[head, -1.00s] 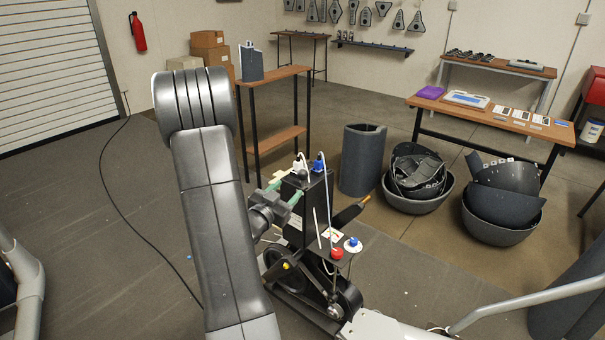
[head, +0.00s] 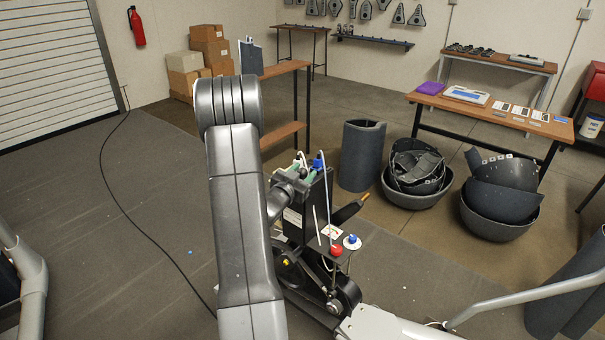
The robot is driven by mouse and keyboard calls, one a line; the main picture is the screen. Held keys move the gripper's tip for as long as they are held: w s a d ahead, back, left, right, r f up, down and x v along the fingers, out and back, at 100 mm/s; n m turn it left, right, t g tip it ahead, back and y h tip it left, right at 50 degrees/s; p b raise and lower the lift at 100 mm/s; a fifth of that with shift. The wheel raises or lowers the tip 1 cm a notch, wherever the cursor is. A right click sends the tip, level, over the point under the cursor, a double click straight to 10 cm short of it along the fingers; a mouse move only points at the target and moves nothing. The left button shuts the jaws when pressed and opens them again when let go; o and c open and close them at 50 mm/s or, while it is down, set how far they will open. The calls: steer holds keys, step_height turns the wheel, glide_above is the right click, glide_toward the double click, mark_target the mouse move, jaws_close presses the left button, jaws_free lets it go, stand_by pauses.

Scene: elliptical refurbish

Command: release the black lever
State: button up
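A black upright housing (head: 318,205) stands on the elliptical's drive unit. A black lever-like piece with an orange tip (head: 347,211) sticks out to its right; I cannot tell for sure that it is the black lever. My gripper (head: 301,172), with pale green fingers, is at the top of the housing, beside the white and blue connectors. It is small and partly hidden by my arm, so I cannot tell whether it is open or shut, or whether it touches anything.
A red knob (head: 336,250) and a blue knob (head: 352,240) sit on a small plate in front of the housing. Below is a black pulley (head: 347,296). A dark curved cover (head: 362,156) and bowl-like shells (head: 415,180) stand behind on the floor. Open floor lies left.

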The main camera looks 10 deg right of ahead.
mark_target(302, 169)
jaws_close()
steer(key=shift+r, duration=1.5)
steer(key=shift+o, duration=1.5)
jaws_free()
steer(key=shift+s+a+f, duration=0.1)
steer(key=shift+s+a, duration=0.25)
steer(key=shift+a, duration=0.05)
steer(key=b+v, duration=0.2)
steer(key=v, duration=1)
steer(key=shift+s+a, duration=0.2)
steer(key=shift+s, duration=0.15)
steer(key=shift+w+d, duration=0.1)
steer(key=shift+w, duration=0.05)
